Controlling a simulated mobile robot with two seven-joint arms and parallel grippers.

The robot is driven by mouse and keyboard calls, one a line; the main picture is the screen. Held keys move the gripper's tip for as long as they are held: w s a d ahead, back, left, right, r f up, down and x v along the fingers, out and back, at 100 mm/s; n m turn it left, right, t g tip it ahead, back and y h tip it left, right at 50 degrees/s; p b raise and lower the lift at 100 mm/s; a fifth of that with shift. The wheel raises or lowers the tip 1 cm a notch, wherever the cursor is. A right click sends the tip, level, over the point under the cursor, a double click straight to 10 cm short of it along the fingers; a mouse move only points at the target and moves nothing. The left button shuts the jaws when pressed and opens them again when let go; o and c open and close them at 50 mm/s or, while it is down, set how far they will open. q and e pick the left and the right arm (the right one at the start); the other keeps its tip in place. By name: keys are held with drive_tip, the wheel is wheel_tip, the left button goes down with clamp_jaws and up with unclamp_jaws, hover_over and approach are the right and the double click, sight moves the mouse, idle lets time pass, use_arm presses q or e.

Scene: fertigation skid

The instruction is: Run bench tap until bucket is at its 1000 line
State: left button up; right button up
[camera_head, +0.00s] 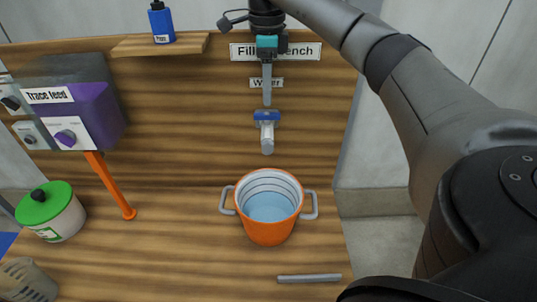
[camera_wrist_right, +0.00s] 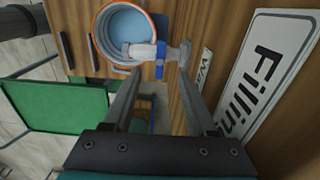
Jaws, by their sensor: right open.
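The orange bucket (camera_head: 267,230) stands upright on the bench below the bench tap (camera_head: 267,138). It holds light blue water, with several ring lines on the pale inner wall above the surface; their numbers cannot be read. The tap has a blue handle (camera_head: 266,116) and a grey spout over the bucket; I see no stream. My right gripper (camera_head: 267,103) points down just above the handle. In the right wrist view its open fingers (camera_wrist_right: 162,68) stand on either side of the blue handle (camera_wrist_right: 160,61), with the bucket (camera_wrist_right: 100,42) beyond. My left gripper is not in view.
A purple trace feed box (camera_head: 92,113) with an orange pipe (camera_head: 112,188) stands left. A green-lidded tub (camera_head: 62,222) and a grey cup (camera_head: 27,282) are at lower left. A blue bottle (camera_head: 161,24) is on a shelf. A grey bar (camera_head: 309,278) lies in front of the bucket.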

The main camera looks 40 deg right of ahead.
wheel_tip(320, 180, up, 9)
drive_tip(key=p, duration=0.2)
drive_tip(key=shift+f, duration=0.1)
idle(0.8)
